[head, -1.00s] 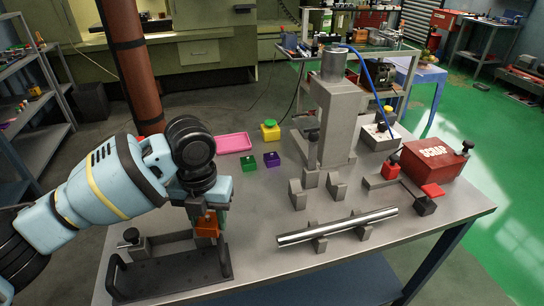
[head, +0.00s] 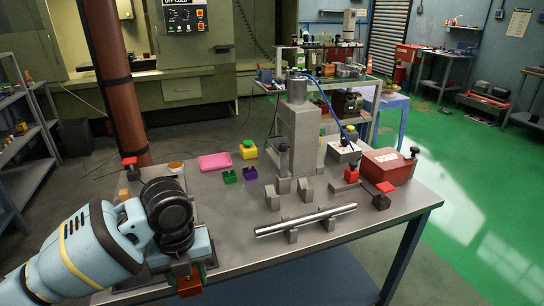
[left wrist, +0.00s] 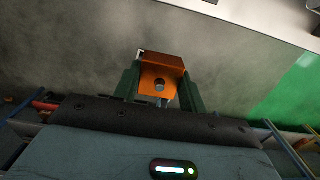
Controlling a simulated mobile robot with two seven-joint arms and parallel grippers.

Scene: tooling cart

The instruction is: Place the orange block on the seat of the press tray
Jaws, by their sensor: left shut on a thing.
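My left gripper (head: 188,278) is at the bottom of the head view, shut on the orange block (head: 189,284). In the left wrist view the orange block (left wrist: 161,78) sits between the two dark green fingers, with a round hole in its near face. Floor shows behind and below it there, and a pale table edge lies at the top right. In the head view my left arm covers the table's near left corner. The dark press tray is mostly hidden there, and I cannot make out its seat. My right gripper is not in view.
The grey press (head: 298,135) stands mid-table, with a metal rod (head: 305,219) on supports before it. A red scrap box (head: 388,165) is at the right. A pink tray (head: 215,161) and green (head: 229,177), purple (head: 250,173) and yellow (head: 248,150) blocks lie left of the press.

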